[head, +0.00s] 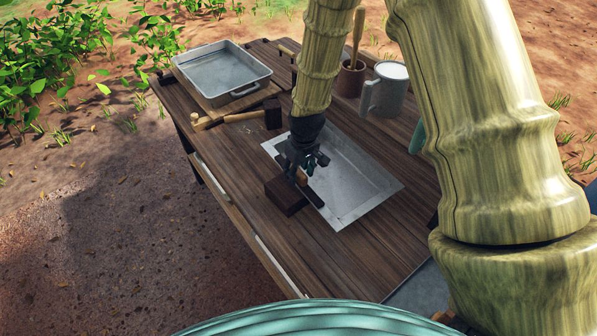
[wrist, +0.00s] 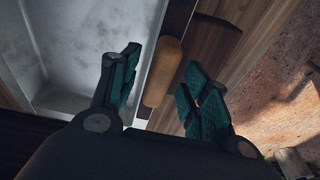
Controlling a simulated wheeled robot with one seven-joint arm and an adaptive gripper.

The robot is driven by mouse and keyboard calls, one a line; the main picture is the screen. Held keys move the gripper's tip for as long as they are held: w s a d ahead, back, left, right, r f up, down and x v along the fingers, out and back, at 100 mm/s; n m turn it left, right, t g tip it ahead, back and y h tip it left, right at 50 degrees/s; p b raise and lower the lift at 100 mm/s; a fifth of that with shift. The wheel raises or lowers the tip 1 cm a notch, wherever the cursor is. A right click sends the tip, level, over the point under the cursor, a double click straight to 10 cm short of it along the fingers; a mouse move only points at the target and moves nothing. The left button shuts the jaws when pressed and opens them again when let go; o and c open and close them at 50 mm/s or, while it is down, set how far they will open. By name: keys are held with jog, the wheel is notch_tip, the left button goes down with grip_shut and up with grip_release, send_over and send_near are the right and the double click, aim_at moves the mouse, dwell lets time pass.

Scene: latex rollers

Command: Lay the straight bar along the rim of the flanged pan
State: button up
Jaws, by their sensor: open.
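The flanged pan (head: 350,178) is a shallow grey metal tray on the table; its flange and inner wall fill the left of the wrist view (wrist: 85,45). The straight bar (head: 312,197) is a dark strip at the pan's left flange, beside a dark block. In the wrist view its rounded wooden handle (wrist: 162,72) lies over or beside the flange; I cannot tell whether it touches. My gripper (head: 306,165) is over this edge and hides part of the bar. In the wrist view my open gripper (wrist: 163,62) has a finger either side of the handle, with gaps.
The dark wooden block (head: 286,195) sits against the bar's left side. A mallet (head: 240,117) lies behind. A deep metal pan (head: 222,72) stands on a board at the back left. A mug (head: 386,92) and a wooden pot (head: 350,80) stand behind. The table's front is clear.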

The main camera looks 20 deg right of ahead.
notch_tip(320, 180, up, 11)
jog(key=s, duration=0.1)
jog(key=shift+s+d, duration=0.25)
jog(key=shift+s, duration=0.05)
dwell(0.4)
notch_tip(320, 180, up, 5)
jog(key=p, duration=0.4)
send_over(302, 175)
jog(key=shift+w, duration=0.1)
jog(key=shift+d, duration=0.1)
dwell(0.4)
